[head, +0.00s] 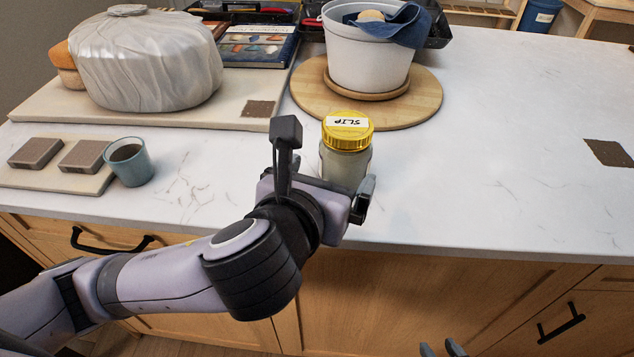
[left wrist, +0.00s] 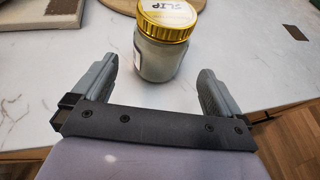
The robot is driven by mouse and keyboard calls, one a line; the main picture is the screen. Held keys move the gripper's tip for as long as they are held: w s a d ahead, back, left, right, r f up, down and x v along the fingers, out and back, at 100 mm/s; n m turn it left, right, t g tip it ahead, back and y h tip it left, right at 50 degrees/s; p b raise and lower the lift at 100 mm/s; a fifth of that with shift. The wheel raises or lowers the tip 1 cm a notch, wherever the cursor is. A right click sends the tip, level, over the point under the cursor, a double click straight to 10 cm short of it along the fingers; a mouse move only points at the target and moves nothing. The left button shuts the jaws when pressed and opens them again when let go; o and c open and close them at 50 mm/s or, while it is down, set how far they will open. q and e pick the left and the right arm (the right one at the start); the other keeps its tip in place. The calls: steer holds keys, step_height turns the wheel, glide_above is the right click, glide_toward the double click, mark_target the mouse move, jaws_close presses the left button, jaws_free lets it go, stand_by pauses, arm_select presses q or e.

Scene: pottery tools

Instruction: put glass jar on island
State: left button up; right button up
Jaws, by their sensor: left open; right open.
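The glass jar (head: 346,160) has a yellow lid with a white "SLIP" label and stands upright on the white marble countertop of the island (head: 480,190), near its front edge. In the left wrist view the jar (left wrist: 158,58) stands just ahead of and between the two open fingers. My left gripper (head: 350,195) is at the counter's front edge, open and empty, and hides the lower part of the jar in the head view. The left fingers (left wrist: 158,85) show clear gaps to the jar. My right gripper (head: 443,350) shows only its tips at the bottom edge, below the counter.
Behind the jar, a white bucket (head: 366,55) with a blue cloth stands on a round wooden board (head: 425,100). A small blue cup (head: 130,165) and a board (head: 70,180) with two blocks are at the left. A plastic-wrapped lump (head: 145,60) sits further back. The counter's right side is mostly clear.

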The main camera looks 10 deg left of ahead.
arm_select(q)
steer(key=shift+v, duration=2.05)
